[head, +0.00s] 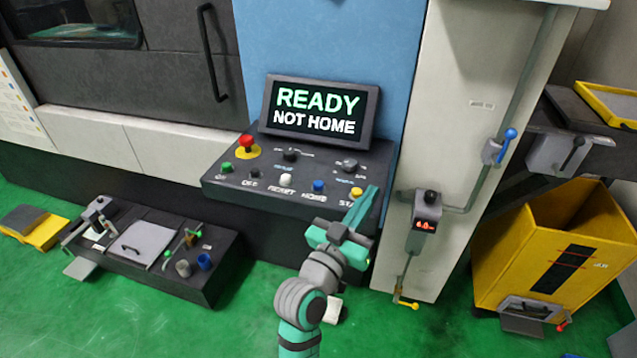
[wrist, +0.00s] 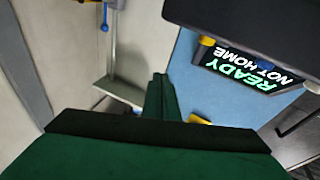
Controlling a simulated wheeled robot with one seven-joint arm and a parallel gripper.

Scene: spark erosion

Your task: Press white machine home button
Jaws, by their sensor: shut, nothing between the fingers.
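The control panel (head: 235,190) juts out below a screen (head: 318,110) reading "READY NOT HOME". A blue button (head: 318,186) labelled HOME sits on it, between a white button (head: 286,180) labelled RESET and a yellow button (head: 356,192). My gripper (head: 368,198) is shut and empty. Its fingertips appear at the panel's right end, just right of the yellow button and apart from the blue one. Whether they touch the panel is unclear.
A red emergency knob (head: 246,142), a green button (head: 226,167) and black knobs share the panel. A grey box with a red readout (head: 425,225) is on the pale cabinet to the right. A yellow bin (head: 560,230) stands farther right. A dark tool bench (head: 190,270) stands left.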

